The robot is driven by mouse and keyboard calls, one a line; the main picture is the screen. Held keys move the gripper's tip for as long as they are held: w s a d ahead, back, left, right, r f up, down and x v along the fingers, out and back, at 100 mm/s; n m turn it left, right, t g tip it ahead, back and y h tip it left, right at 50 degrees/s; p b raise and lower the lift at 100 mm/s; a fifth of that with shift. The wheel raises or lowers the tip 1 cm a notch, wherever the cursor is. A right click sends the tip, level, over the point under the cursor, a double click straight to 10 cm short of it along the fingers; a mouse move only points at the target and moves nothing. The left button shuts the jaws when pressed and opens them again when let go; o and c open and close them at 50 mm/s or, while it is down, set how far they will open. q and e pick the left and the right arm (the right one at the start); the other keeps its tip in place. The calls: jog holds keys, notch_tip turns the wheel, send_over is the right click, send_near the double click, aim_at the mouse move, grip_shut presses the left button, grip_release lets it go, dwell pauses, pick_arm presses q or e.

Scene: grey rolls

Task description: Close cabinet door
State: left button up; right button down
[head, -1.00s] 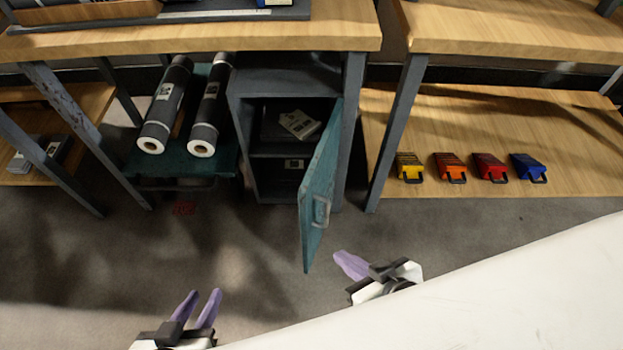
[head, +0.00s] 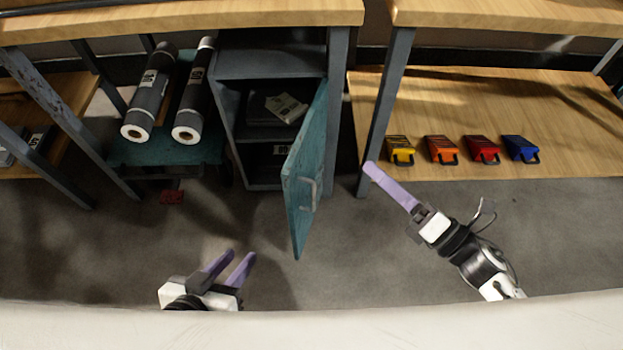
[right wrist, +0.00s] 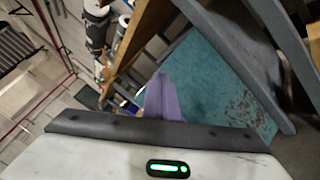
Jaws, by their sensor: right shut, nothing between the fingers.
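The teal cabinet door (head: 302,175) stands open in the head view, swung out toward me from the grey cabinet (head: 272,65). Its metal handle (head: 309,194) faces right. My right gripper (head: 371,170) is shut and empty, to the right of the door and apart from it, by the table leg. In the right wrist view its purple fingers (right wrist: 161,98) show in front of a teal surface (right wrist: 215,80), which looks like the door. My left gripper (head: 242,260) is open and empty, low and left of the door.
Two grey rolls (head: 150,95) lie on a teal shelf left of the cabinet. Yellow, orange, red and blue boxes (head: 482,150) stand on the low wooden shelf at right. A table leg (head: 384,125) stands right of the door.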

jog(key=s+f+n+g+y, duration=0.3)
jog(key=n+g, duration=0.4)
jog(key=n, duration=0.7)
jog(key=n+g+y, duration=0.1)
jog(key=n, duration=0.2)
send_near(292, 174)
jog(key=x, duration=0.6)
jog(key=shift+w+a+b, duration=0.1)
jog(key=shift+a+b, duration=0.1)
jog(key=shift+b, duration=0.1)
